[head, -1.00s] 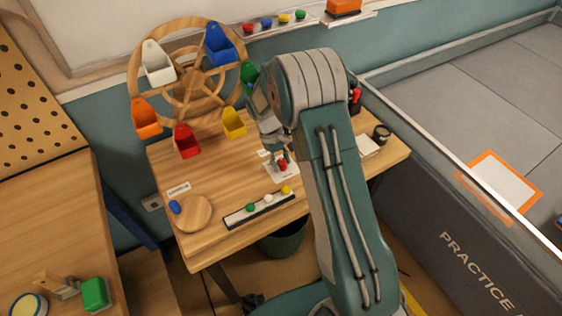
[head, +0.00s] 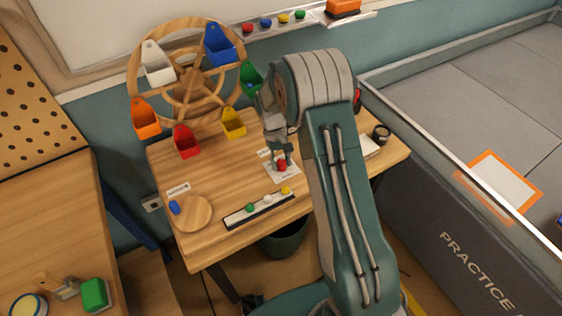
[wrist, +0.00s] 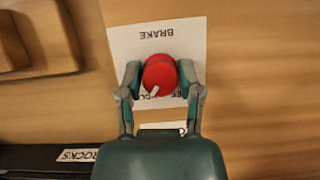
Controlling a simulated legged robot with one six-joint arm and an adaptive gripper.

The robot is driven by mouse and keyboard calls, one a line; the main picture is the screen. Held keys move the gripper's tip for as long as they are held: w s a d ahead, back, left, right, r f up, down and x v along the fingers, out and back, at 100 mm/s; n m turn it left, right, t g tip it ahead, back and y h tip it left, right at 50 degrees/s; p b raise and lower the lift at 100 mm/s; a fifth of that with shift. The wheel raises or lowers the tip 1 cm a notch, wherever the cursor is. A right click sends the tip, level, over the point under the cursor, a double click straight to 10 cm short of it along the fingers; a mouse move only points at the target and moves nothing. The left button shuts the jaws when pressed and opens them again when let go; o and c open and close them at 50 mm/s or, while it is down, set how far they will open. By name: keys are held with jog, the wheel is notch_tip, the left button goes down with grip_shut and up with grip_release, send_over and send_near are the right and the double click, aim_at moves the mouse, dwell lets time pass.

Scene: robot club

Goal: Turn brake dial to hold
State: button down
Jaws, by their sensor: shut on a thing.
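The red brake dial (wrist: 160,72) sits on a white card (wrist: 124,48) marked "BRAKE" on the wooden table. Its white pointer mark points toward the lower left in the wrist view. My gripper (wrist: 160,80) has one finger on each side of the dial and is shut on it. The lower lettering on the card is partly hidden by the fingers and the dial. In the head view the dial (head: 282,165) shows just below my gripper (head: 280,160), at the middle of the table.
A wooden wheel (head: 190,92) with several coloured buckets stands at the table's back left. A black strip (head: 236,218) with coloured knobs lies near the front edge. A round wooden disc (head: 194,213) lies front left, and a dark jar (head: 381,133) stands right.

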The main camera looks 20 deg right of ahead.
jog(key=shift+s+f, duration=0.1)
jog(key=shift+f, duration=0.05)
jog(key=shift+c, duration=1.3)
grip_release()
jog(key=v, duration=1.2)
